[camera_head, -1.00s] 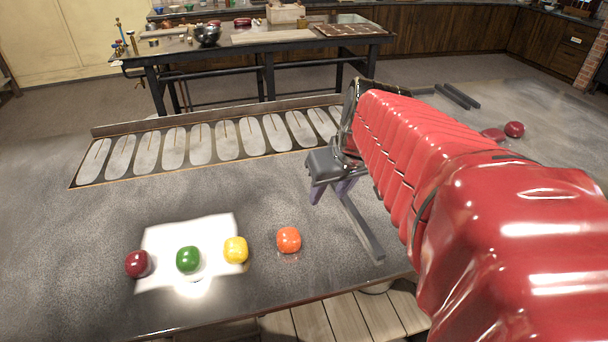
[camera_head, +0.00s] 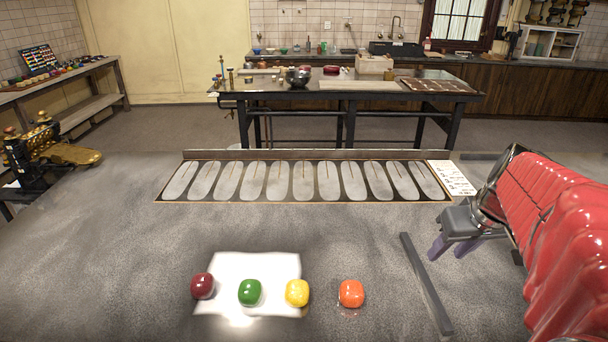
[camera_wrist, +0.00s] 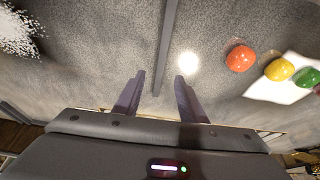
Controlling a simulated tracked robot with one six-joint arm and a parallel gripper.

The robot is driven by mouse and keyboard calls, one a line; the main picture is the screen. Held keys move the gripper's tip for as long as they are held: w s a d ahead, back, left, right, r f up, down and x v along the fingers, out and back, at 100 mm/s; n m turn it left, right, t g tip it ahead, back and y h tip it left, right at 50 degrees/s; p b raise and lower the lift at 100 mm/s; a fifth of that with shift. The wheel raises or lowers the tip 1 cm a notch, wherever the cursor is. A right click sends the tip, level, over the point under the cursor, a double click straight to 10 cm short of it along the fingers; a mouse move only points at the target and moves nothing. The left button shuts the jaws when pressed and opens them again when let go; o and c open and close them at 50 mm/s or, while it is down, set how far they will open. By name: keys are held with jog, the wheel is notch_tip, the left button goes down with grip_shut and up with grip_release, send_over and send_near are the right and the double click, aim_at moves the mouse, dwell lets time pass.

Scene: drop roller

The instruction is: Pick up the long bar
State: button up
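The long bar (camera_head: 427,285) is a dark grey, thin strip lying on the grey speckled table, to the right of the candies. In the wrist view the bar (camera_wrist: 168,45) runs lengthwise, and its near end lies in line with the gap between my fingers. My gripper (camera_head: 452,250) has purple fingers and is above the table, beside the bar's far end in the head view. In the wrist view the fingers of my gripper (camera_wrist: 159,80) are spread apart with nothing held. The exact height above the bar is hard to tell.
An orange candy (camera_head: 351,293) sits left of the bar. Yellow (camera_head: 297,292), green (camera_head: 249,292) and dark red (camera_head: 202,286) candies are on or at a white sheet (camera_head: 270,266). A long tray with oval plates (camera_head: 303,181) lies at the table's back. The left tabletop is mostly clear.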

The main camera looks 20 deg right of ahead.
send_over(424, 273)
jog(key=s, duration=0.3)
jog(key=f, duration=0.7)
jog(key=shift+w+a, duration=0.15)
jog(key=shift+a, duration=0.1)
jog(key=shift+a+x, duration=0.2)
jog(key=shift+x, duration=2.4)
jog(key=shift+c, duration=0.3)
grip_shut()
jog(key=shift+d+r, duration=0.1)
